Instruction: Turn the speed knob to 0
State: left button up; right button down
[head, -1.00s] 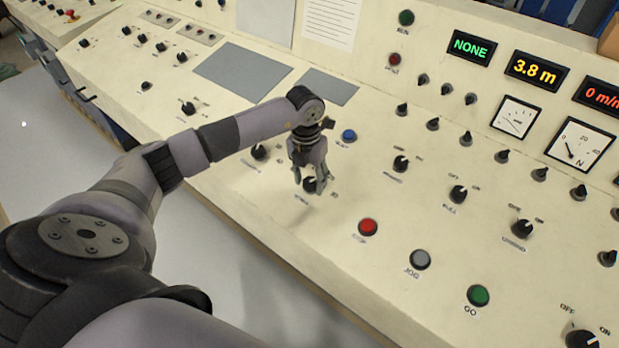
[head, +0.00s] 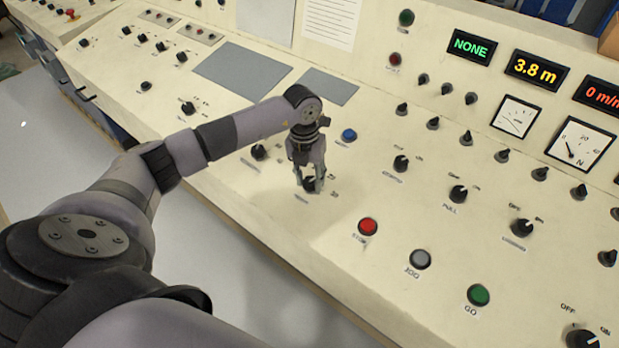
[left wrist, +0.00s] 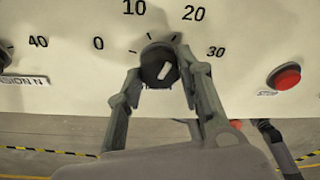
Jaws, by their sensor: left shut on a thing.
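The black knob (left wrist: 158,65) sits inside a scale marked 0, 10, 20 and 30 in the left wrist view. A light mark shows on its face, but I cannot tell exactly which number it points at. The label below the knob is mostly hidden, so I cannot read it. My left gripper (left wrist: 158,72) is shut on this knob, with one finger on each side. In the head view my left gripper (head: 309,184) reaches down to the panel around the knob, which is partly hidden by the fingers. My right gripper is not in view.
A red button (head: 368,227) is to the right of the knob, and a blue button (head: 349,135) is behind it. Another black knob (head: 259,152) is to the left. Displays on the upright panel read NONE (head: 470,47) and 3.8 m (head: 536,70).

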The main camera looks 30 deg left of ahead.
pick_arm(q)
jog(key=n+h, duration=0.1)
jog(key=n, duration=0.4)
jog(key=shift+a, duration=0.1)
jog(key=n+t+p, duration=0.1)
jog(key=n, duration=0.3)
jog(key=shift+s+h, duration=0.1)
jog(key=shift+h, duration=0.3)
jog(key=n+t+p, duration=0.1)
jog(key=n, duration=0.4)
jog(key=shift+r+p, duration=0.1)
jog(key=shift+p, duration=0.25)
jog(key=shift+n+t+p, duration=0.6)
jog(key=shift+n+p, duration=0.55)
jog(key=shift+n, duration=1.05)
jog(key=o, duration=1.2)
jog(key=shift+c, duration=0.2)
